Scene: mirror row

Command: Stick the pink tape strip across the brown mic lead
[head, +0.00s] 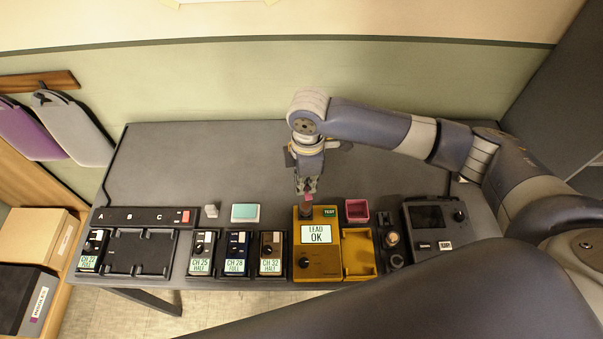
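My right gripper (308,188) reaches down from above over the yellow tester (325,260). Its fingertips are close together on a small pink piece that looks like the pink tape strip (309,197). Directly below, a small brown piece, which looks like the brown mic lead (305,211), sits at the tester's back left corner. I cannot tell whether the pink piece touches it. The tester's screen reads "LEAD OK". My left gripper is not in view.
A pink open box (357,208) stands right of the tester's back. A yellow tray (358,280), a dark device (433,228), several channel packs (236,252) and a black charging rack (140,275) line the table's front. The table's back (210,165) is clear.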

